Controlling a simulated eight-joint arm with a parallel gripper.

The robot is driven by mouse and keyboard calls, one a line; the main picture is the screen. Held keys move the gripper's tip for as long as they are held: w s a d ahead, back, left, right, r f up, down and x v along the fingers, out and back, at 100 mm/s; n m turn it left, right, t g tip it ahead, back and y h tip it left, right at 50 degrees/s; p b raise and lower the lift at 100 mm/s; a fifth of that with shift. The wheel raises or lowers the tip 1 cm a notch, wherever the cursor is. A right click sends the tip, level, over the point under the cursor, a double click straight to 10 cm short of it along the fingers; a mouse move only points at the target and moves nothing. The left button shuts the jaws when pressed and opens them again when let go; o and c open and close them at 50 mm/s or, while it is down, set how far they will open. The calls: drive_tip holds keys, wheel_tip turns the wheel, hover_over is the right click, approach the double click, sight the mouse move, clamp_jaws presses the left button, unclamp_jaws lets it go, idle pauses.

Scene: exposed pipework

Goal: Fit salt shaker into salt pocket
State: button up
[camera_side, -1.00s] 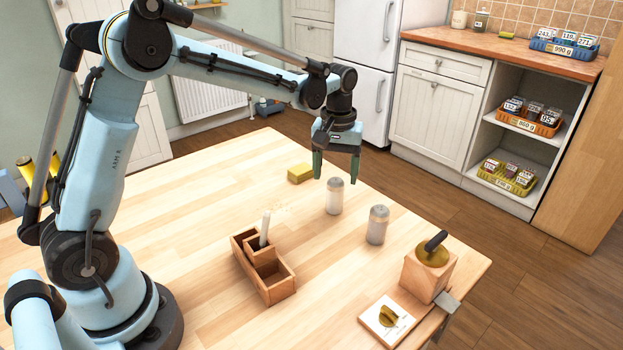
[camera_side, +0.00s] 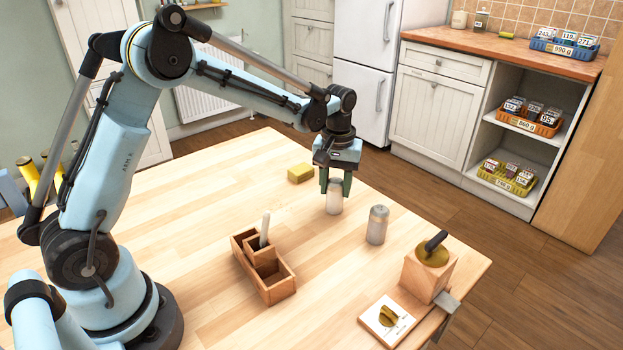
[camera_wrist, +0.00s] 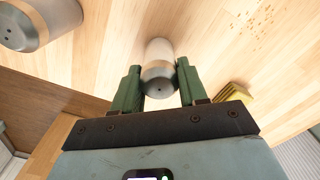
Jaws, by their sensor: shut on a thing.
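The pale shaker (camera_side: 334,206), whose white fill looks like salt, stands upright on the table. My gripper (camera_side: 335,190) points down over it, with its green fingers shut on its upper part. In the wrist view the shaker (camera_wrist: 158,52) sits between the two fingers (camera_wrist: 159,78), its holed cap towards the camera. A wooden caddy (camera_side: 282,292) stands to the left and nearer the camera; a white upright piece (camera_side: 265,230) rises from its small raised box. Its front compartment looks empty. I cannot tell which pocket is for salt.
A second, greyer shaker (camera_side: 377,226) stands close on the right. A yellow sponge (camera_side: 300,173) lies behind, left of my gripper.

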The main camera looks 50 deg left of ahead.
sight(261, 258)
drive_tip(key=shift+r, duration=0.1)
drive_tip(key=shift+r, duration=0.4)
drive_tip(key=r, duration=0.2)
drive_tip(key=d+r, duration=0.1)
drive_tip(key=shift+s+r, duration=0.2)
drive_tip(key=shift+r, duration=0.2)
drive_tip(key=s+d+r, duration=0.5)
drive_tip(key=d+r, duration=0.1)
drive_tip(key=d, duration=0.3)
drive_tip(key=s+a+n, duration=0.4)
drive_tip(key=s+a, duration=0.1)
drive_tip(key=s, duration=0.3)
drive_tip(key=s+a+n, duration=0.3)
drive_tip(key=s+a, duration=0.2)
drive_tip(key=s, duration=0.4)
drive_tip(key=shift+a+f, duration=0.15)
drive_tip(key=shift+f, duration=4.7)
drive_tip(key=shift+f, duration=0.1)
